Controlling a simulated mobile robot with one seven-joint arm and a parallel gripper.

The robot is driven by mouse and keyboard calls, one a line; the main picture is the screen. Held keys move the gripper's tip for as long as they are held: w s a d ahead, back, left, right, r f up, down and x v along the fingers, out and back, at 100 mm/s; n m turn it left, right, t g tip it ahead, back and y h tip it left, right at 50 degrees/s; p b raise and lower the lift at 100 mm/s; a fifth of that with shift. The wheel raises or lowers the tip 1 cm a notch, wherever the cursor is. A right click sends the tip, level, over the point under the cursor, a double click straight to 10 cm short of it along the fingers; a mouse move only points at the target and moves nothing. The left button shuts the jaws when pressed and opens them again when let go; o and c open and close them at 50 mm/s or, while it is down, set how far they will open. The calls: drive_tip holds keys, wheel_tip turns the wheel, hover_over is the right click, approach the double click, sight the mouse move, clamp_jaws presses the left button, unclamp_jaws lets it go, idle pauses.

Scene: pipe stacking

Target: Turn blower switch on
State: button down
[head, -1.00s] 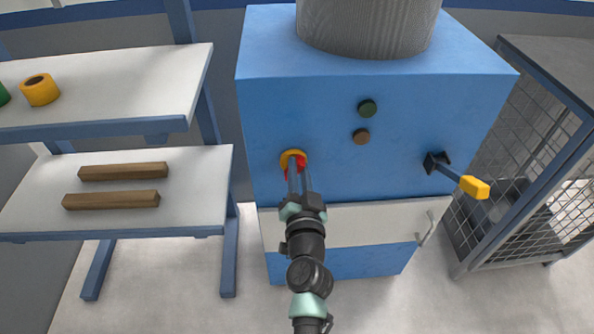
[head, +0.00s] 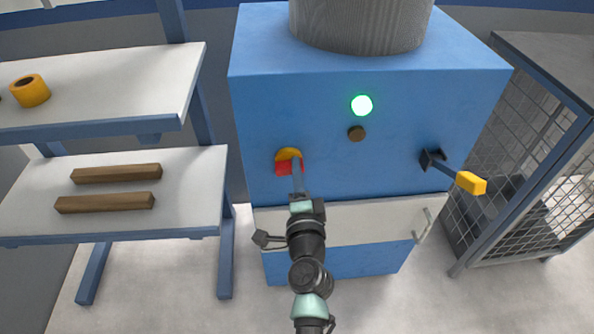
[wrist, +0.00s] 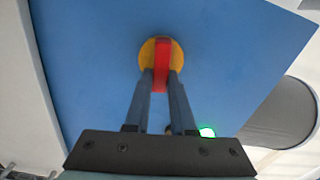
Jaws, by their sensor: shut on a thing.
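The blower switch is a red handle (head: 284,168) on a round yellow plate (head: 287,154) on the front of the blue machine (head: 300,110). In the head view the red handle lies sideways, its left end showing beside my gripper (head: 297,170). In the wrist view the red handle (wrist: 162,66) sits between my two fingertips (wrist: 162,74), with the yellow plate (wrist: 147,52) behind it. My gripper is shut on the red handle. A round lamp (head: 361,105) above and right of the switch glows green, and the glow also shows in the wrist view (wrist: 207,132).
A dark brown round button (head: 357,133) is below the lamp. A lever with a yellow end (head: 471,183) sticks out at the right. A shelf (head: 100,215) with wooden bars stands left, a mesh cage (head: 520,190) right.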

drive_tip(key=shift+f+m, duration=0.15)
drive_tip(key=shift+m, duration=0.65)
drive_tip(key=c, duration=0.8)
unclamp_jaws()
drive_tip(key=shift+o, duration=0.2)
drive_tip(key=s, duration=1.3)
